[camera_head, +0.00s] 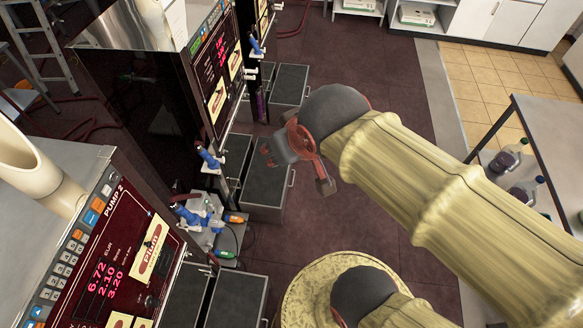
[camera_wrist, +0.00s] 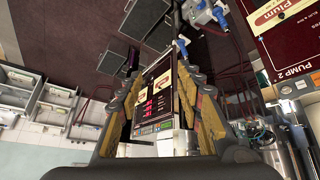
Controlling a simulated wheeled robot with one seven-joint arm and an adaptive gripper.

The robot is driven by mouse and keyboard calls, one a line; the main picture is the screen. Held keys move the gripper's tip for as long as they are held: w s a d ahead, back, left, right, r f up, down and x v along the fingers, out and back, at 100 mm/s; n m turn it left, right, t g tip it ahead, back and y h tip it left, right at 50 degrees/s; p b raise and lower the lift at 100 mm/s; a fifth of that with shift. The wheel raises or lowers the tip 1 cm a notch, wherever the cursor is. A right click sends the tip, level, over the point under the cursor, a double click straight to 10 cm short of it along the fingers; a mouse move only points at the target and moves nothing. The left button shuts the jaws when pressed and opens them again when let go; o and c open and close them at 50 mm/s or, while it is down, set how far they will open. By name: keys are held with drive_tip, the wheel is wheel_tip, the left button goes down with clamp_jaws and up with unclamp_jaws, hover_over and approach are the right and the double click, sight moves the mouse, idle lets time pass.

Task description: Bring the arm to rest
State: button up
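My arm, in a yellowish sleeve, reaches in from the right in the head view. My gripper (camera_head: 278,150) is in mid-air above the dark floor, to the right of the pumps. In the wrist view my gripper (camera_wrist: 163,95) has its two fingers well apart. Nothing is between them except a view of a distant pump screen. No object touches the gripper in either view.
Pump 2 (camera_head: 110,255) stands at the lower left, with another dark pump (camera_head: 150,105) behind it. Blue nozzles (camera_head: 208,158) stick out from the pumps.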

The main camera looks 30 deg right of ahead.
drive_tip(key=shift+g, duration=0.6)
drive_tip(key=s, duration=0.1)
drive_tip(key=s+f, duration=0.1)
drive_tip(key=s, duration=0.1)
drive_tip(key=s+f, duration=0.1)
drive_tip(key=shift+s+a, duration=0.15)
drive_tip(key=shift+s, duration=0.1)
wheel_tip(320, 180, down, 22)
drive_tip(key=b, duration=2.2)
drive_tip(key=shift+r, duration=0.15)
drive_tip(key=shift+c, duration=0.8)
